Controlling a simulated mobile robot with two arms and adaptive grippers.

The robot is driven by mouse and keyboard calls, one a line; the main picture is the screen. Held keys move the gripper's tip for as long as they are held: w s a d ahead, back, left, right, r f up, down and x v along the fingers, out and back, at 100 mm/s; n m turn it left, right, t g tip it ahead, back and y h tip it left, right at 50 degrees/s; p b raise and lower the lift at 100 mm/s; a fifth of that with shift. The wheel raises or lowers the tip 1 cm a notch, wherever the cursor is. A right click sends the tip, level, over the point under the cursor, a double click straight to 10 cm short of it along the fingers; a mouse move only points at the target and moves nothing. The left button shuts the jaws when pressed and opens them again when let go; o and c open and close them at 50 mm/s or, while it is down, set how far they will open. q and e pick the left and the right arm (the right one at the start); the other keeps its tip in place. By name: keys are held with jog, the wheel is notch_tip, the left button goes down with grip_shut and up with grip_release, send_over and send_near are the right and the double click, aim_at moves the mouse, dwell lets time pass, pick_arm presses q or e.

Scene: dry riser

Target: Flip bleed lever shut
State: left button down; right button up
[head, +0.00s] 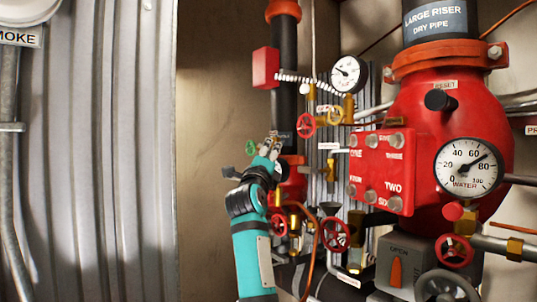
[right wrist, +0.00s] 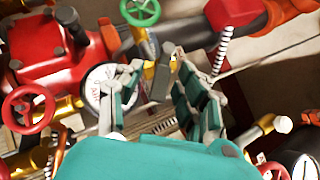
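My right gripper (head: 272,146) comes up from below in the head view, beside the dark vertical pipe. In the right wrist view its fingers (right wrist: 155,88) are spread apart. A small brass fitting with a dark grey lever-like piece (right wrist: 160,82) shows between them; it looks like the bleed lever, but I cannot be sure. I cannot tell whether a finger touches it. In the head view my gripper hides this spot. My left gripper is not in view.
A green handwheel (head: 251,147) is just left of my right gripper. Red handwheels (head: 335,233), a white gauge (head: 348,75) and the red riser body (head: 430,125) crowd the right. Corrugated metal (head: 105,150) stands at left, with bare wall (head: 215,100) between.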

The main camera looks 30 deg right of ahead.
jog(key=c, duration=0.7)
grip_shut()
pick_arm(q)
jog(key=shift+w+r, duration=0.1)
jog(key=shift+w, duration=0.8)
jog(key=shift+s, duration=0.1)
pick_arm(e)
jog(key=shift+s, duration=0.1)
jog(key=shift+s+r+n+y, duration=0.1)
jog(key=shift+r+n+y, duration=0.25)
jog(key=shift+n+y, duration=0.6)
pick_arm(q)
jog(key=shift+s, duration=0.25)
pick_arm(e)
jog(key=shift+s+r+n+g+y, duration=0.1)
jog(key=shift+r+n+g+y, duration=0.35)
jog(key=shift+n+y, duration=0.5)
jog(key=shift+s+r+n+g+y, duration=0.15)
jog(key=shift+n+g+y, duration=0.4)
jog(key=shift+n, duration=0.65)
jog(key=shift+w+r, duration=0.1)
jog(key=o, duration=0.8)
grip_release()
